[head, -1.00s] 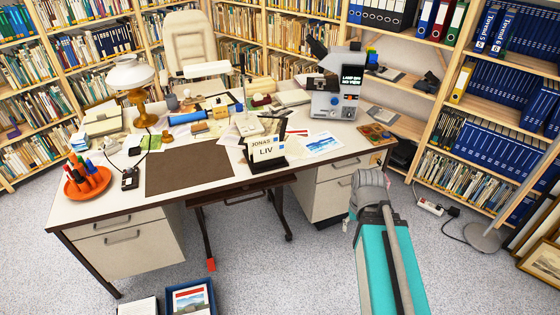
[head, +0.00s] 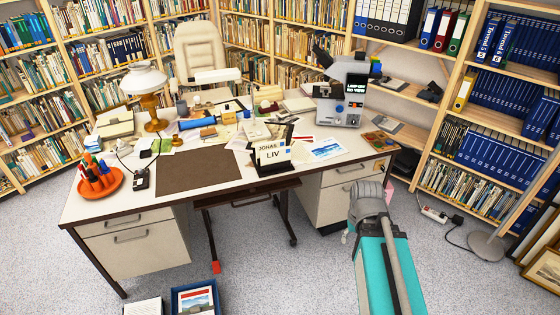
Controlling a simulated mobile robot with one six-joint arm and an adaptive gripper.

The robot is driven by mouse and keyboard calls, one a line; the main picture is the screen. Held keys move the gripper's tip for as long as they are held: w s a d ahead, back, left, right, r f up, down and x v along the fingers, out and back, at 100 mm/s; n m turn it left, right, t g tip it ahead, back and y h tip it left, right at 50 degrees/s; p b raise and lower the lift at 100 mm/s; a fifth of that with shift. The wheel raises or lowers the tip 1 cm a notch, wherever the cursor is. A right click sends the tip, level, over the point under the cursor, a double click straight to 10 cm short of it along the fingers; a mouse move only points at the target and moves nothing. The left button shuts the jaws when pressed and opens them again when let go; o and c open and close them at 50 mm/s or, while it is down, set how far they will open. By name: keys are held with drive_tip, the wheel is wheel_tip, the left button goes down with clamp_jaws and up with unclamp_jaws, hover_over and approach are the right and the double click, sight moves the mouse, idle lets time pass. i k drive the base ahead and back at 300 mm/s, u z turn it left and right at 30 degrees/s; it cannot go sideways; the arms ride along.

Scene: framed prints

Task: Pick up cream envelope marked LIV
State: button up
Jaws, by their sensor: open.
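A cream envelope marked LIV (head: 270,153) stands upright in a black holder (head: 276,168) near the front edge of the desk, right of the brown desk mat. A second card or envelope marked JONAS shows just behind it, partly covered. My turquoise and grey arm reaches up from the lower right, with its grey joint just off the desk's front right side. The jaws of my gripper do not show. The arm is apart from the envelope.
The desk (head: 90,207) holds a red pen tray (head: 101,184), a white lamp (head: 144,82), papers and a microscope (head: 345,95). A blue box (head: 194,301) lies on the floor in front. Bookshelves surround the desk. Framed prints (head: 543,266) lean at the right.

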sight(282, 154)
drive_tip(key=u, duration=0.1)
drive_tip(key=i, duration=0.95)
drive_tip(key=z, duration=0.05)
